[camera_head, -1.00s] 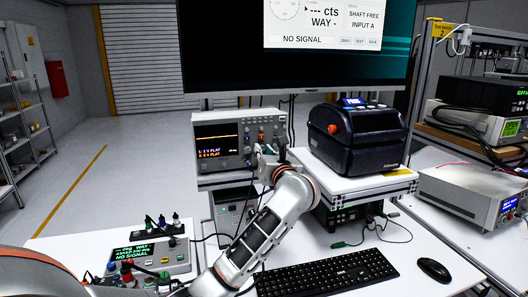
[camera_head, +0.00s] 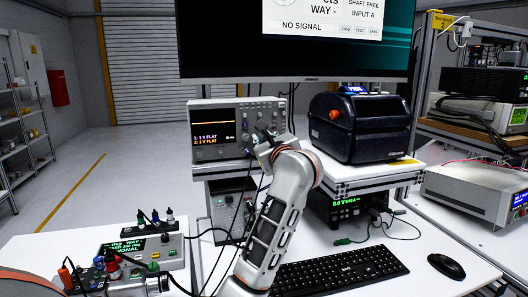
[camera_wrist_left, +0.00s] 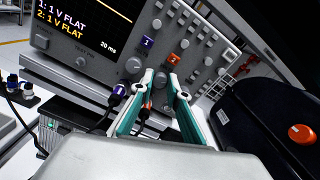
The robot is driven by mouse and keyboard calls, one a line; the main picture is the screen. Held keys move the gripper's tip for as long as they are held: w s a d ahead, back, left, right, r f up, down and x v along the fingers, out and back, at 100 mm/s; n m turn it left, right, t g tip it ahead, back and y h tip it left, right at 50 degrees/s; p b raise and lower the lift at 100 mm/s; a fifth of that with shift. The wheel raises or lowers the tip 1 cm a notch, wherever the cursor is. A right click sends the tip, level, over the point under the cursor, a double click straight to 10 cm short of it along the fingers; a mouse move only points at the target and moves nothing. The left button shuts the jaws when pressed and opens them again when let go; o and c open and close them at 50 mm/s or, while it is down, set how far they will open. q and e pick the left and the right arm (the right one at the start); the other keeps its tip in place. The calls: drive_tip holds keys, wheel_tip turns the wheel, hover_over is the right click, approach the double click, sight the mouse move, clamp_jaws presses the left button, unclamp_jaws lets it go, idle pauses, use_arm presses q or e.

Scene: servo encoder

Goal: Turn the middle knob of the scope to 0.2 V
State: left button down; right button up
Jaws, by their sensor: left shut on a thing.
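The scope (camera_head: 207,120) is a grey box on a raised shelf, with a dark screen at left and knobs at right. In the left wrist view its screen (camera_wrist_left: 85,25) reads "1: 1 V FLAT", "2: 1 V FLAT" and "20 ms". Several knobs sit beside purple "1" and orange "2" tags; a lower-left knob (camera_wrist_left: 133,65) is clear of my fingers. My left gripper (camera_head: 265,138) is at the lower right of the scope's front. In the left wrist view its teal-sided fingers (camera_wrist_left: 160,78) are closed around what looks like the middle knob, mostly hidden between the fingertips.
A black printer-like box (camera_head: 357,130) with an orange button stands close to the right of the scope. Dark cables with plugs hang at the scope's front. A large monitor (camera_head: 300,78) is above. A keyboard (camera_head: 340,268) and mouse (camera_head: 446,266) lie on the table below.

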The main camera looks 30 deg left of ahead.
use_arm(q)
drive_tip(key=shift+w+f+n+b, duration=0.1)
drive_tip(key=shift+f+n+b, duration=0.45)
drive_tip(key=shift+n+b, duration=0.35)
drive_tip(key=shift+r+n+b, duration=0.1)
drive_tip(key=shift+n+b, duration=0.6)
drive_tip(key=shift+n, duration=0.1)
drive_tip(key=shift+r+n+b, duration=0.1)
drive_tip(key=shift+n+b, duration=0.35)
drive_tip(key=shift+n, duration=0.05)
drive_tip(key=shift+r+n+b, duration=0.1)
drive_tip(key=shift+n+b, duration=0.2)
drive_tip(key=shift+n, duration=0.1)
use_arm(e)
drive_tip(key=f, duration=0.2)
drive_tip(key=w+d+f, duration=0.1)
drive_tip(key=shift+d+f, duration=0.1)
drive_tip(key=shift+f, duration=0.3)
use_arm(q)
drive_tip(key=shift+r, duration=0.15)
use_arm(e)
drive_tip(key=shift+s+f, duration=0.15)
drive_tip(key=shift+s, duration=0.1)
use_arm(q)
drive_tip(key=c, duration=2.2)
unclamp_jaws()
drive_tip(key=shift+r, duration=0.1)
use_arm(e)
drive_tip(key=shift+s, duration=0.1)
